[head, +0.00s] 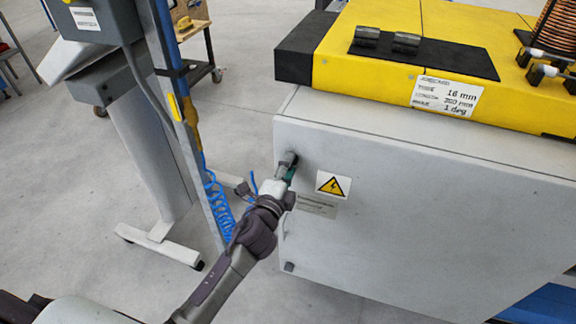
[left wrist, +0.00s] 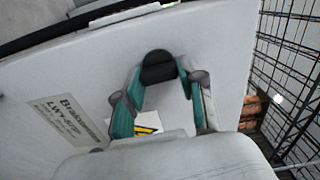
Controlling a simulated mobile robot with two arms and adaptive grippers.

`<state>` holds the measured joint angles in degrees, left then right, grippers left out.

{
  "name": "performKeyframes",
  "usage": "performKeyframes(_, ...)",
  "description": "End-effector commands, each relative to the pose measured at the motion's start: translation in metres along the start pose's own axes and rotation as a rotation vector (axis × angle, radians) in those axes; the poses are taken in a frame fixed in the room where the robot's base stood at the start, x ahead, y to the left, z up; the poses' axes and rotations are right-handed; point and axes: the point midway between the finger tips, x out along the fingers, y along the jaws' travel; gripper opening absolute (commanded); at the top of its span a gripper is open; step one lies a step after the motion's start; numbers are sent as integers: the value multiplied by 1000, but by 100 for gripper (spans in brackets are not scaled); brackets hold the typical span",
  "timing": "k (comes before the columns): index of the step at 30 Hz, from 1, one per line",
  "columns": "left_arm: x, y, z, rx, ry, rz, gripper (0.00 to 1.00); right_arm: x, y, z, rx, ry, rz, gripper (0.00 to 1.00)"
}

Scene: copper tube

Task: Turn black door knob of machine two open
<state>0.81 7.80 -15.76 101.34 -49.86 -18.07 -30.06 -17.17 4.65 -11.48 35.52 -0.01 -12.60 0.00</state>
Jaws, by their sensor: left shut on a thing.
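The machine's light grey cabinet door (head: 420,220) stands at the right in the head view, under a yellow top (head: 370,72). My left gripper (head: 287,172) is at the door's upper left, by its edge. In the left wrist view the black knob (left wrist: 158,66) sits between the tips of the teal-lined fingers, and the left gripper (left wrist: 160,88) is shut on it. In the head view the gripper mostly hides the knob. The door looks closed. My right gripper is not in view.
A yellow warning sign (head: 333,185) is on the door, right of the gripper. A blue post (head: 185,120) with a coiled blue hose (head: 218,200) stands left of the cabinet. A black mat (head: 440,56) with two dark metal pieces lies on the yellow top. Grey floor is open between.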

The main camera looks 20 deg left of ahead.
Motion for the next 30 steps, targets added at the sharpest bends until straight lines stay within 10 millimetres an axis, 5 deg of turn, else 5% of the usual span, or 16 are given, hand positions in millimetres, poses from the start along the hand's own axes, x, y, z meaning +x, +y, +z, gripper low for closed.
performKeyframes(21,0,1,0,79,1,1,5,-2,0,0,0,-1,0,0)
performKeyframes(22,0,1,0,79,1,1,41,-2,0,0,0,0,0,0)
performKeyframes(26,0,1,0,78,1,1,63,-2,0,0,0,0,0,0)
performKeyframes(30,0,1,0,78,0,1,65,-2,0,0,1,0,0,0)
